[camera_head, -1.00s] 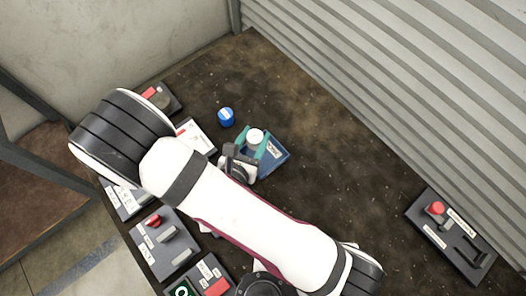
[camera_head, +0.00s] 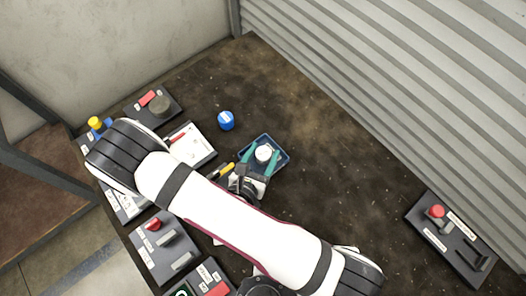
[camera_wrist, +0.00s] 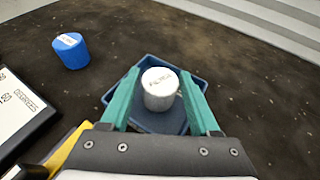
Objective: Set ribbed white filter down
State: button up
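The ribbed white filter (camera_head: 263,153) stands upright inside a blue tray (camera_head: 285,168), with its labelled top facing up. In the wrist view the filter (camera_wrist: 160,92) is between the two teal fingers of my gripper (camera_wrist: 161,76). A narrow gap shows between the filter and each finger, with tray floor visible there, so the gripper looks open around it. In the head view my gripper (camera_head: 262,160) reaches over the tray from its lower left side. The filter's underside is hidden.
A blue cap-like cylinder (camera_head: 226,120) stands left of the tray. A white labelled board (camera_head: 191,146), a yellow-handled item (camera_head: 226,171) and several dark panels with controls lie to the left. A panel with a red button (camera_head: 437,211) is at right. The middle right table is clear.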

jog(key=shift+r, duration=0.15)
jog(key=v, duration=1.2)
jog(key=d+r+m+g+h, duration=0.35)
jog(key=d+m+g, duration=0.3)
jog(key=m, duration=0.35)
jog(key=d+r+m+g+h, duration=0.2)
jog(key=d+r+m+g, duration=0.3)
jog(key=d+m, duration=0.3)
jog(key=s+a+r+m+g+y, duration=0.1)
jog(key=m+y, duration=0.4)
jog(key=m, duration=0.5)
jog(key=s+a+r+m+y, duration=0.1)
jog(key=s+r+m+y, duration=0.2)
jog(key=r+m+y, duration=0.3)
jog(key=m, duration=0.4)
jog(key=shift+s+r+g, duration=0.15)
jog(key=shift+r+g, duration=0.2)
